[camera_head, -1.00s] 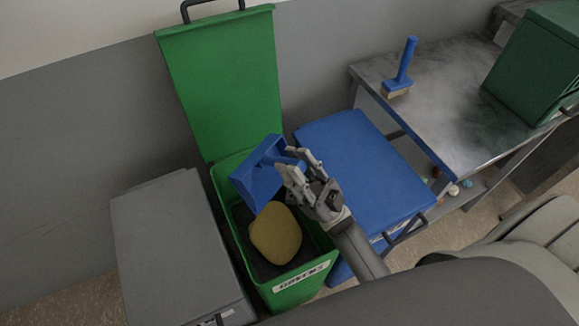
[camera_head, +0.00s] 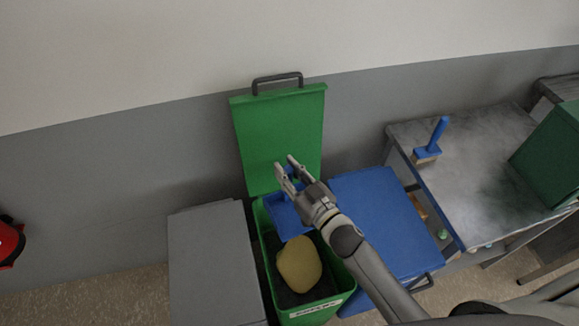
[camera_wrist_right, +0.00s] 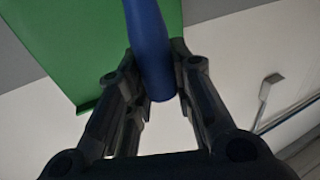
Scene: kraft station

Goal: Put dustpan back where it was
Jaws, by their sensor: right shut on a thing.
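The blue dustpan (camera_head: 286,217) is over the open green bin (camera_head: 338,281) in the head view. My right gripper (camera_head: 286,172) is shut on its handle, and the gripper hides part of the pan. In the right wrist view the blue handle (camera_wrist_right: 150,45) runs between the fingers of my right gripper (camera_wrist_right: 160,85). A yellowish rounded object (camera_head: 299,264) is inside the green bin, below the pan. My left gripper is not in view.
The bin's green lid (camera_head: 279,135) stands open against the wall. A grey closed bin (camera_head: 209,262) is on the left, a blue closed bin (camera_head: 380,220) on the right.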

